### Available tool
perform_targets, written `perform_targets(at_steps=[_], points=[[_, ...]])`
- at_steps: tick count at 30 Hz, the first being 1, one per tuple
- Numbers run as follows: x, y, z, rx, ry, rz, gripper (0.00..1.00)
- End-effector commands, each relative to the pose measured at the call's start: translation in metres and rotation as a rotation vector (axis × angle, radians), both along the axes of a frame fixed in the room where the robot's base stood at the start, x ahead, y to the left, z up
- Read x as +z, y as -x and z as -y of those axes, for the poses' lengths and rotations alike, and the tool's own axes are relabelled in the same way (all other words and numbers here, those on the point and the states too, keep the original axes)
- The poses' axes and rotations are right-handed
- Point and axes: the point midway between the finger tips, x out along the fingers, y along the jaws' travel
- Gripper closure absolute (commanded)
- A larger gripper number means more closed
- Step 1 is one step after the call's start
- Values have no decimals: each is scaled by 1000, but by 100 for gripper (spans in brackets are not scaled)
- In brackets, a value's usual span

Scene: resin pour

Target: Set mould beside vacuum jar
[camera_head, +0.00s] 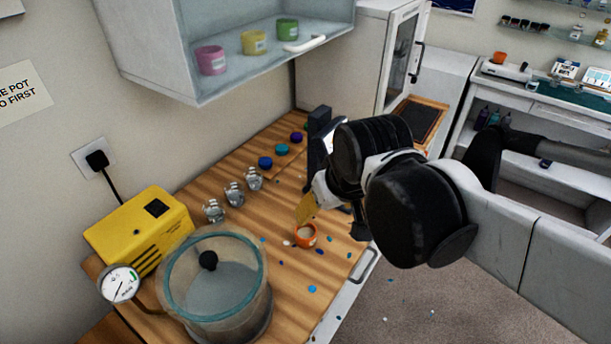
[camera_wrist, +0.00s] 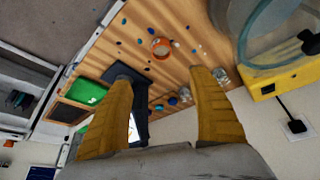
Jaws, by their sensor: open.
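A small orange round cup, which looks like the mould (camera_head: 306,235), sits on the wooden worktop near its front edge, apart from the vacuum jar. It also shows in the wrist view (camera_wrist: 160,47), beyond my fingertips. The vacuum jar (camera_head: 262,296) is a wide clear vessel with a teal rim, black knob and gauge, at the near left. It shows cut off at the upper right of the wrist view (camera_wrist: 250,50). My gripper (camera_head: 304,210) is just above the mould in the head view, partly hidden by my arm. Its yellow fingers (camera_wrist: 164,78) are apart with nothing held between them.
A yellow pump box (camera_head: 140,232) stands behind the jar. Several clear cups (camera_head: 235,194) and coloured pots (camera_head: 265,162) line the back. A dark upright device (camera_head: 318,135) stands at the far end. Small coloured bits are scattered around the mould. A cabinet (camera_head: 270,70) overhangs the back.

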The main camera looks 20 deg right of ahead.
Motion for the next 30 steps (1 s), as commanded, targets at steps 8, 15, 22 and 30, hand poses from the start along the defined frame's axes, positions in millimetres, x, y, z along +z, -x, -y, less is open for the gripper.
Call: perform_targets(at_steps=[8, 15, 22, 30], points=[[0, 32, 2, -66, -40, 150, 30], [0, 34, 2, -72, -44, 161, 30], [-18, 34, 2, -71, -43, 160, 30], [-20, 34, 2, -71, -43, 160, 30]])
